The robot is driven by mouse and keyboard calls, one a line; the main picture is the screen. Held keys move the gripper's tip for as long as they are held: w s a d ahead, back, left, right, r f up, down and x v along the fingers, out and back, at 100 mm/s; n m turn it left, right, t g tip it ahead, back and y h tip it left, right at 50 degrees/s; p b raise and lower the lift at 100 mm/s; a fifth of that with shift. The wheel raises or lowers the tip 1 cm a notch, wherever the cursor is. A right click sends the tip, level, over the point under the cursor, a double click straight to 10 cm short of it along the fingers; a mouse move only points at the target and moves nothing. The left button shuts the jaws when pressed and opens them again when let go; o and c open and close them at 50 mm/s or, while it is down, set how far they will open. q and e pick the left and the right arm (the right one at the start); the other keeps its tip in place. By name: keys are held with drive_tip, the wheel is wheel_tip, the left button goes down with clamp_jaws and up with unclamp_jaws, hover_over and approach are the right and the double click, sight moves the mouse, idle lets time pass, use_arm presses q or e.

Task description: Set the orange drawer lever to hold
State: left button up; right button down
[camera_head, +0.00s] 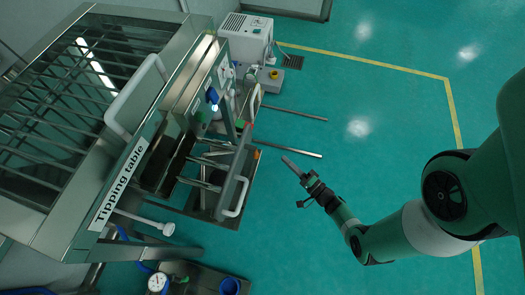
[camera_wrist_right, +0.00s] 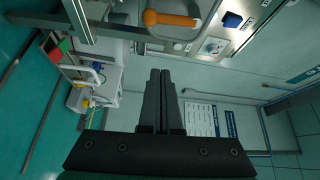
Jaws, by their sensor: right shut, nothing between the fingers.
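The orange lever (camera_wrist_right: 172,19) shows in the right wrist view as a short orange bar at the top, by a pale curved handle and a metal panel. In the head view a small orange piece (camera_head: 256,154) shows at the corner of the open metal drawer (camera_head: 222,207); I cannot tell if it is the same part. My right gripper (camera_head: 288,160) is in free space just right of the drawer, apart from it. Its two fingers (camera_wrist_right: 160,73) are closed together with nothing between them. My left gripper is out of view.
The tipping table (camera_head: 118,185) fills the left. A white box unit (camera_head: 246,38) stands behind. Metal rails (camera_head: 290,112) stick out to the right above the floor. A pressure gauge (camera_head: 157,282) and blue cup (camera_head: 230,287) are at the bottom. Green floor to the right is open.

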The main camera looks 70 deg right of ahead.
sight(255, 152)
use_arm(q)
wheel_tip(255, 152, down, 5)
drive_tip(key=b, duration=0.4)
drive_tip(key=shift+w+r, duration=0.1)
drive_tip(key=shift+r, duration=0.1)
use_arm(e)
drive_tip(key=w, duration=0.9)
drive_tip(key=shift+w+d+r, duration=0.25)
drive_tip(key=shift+w, duration=0.15)
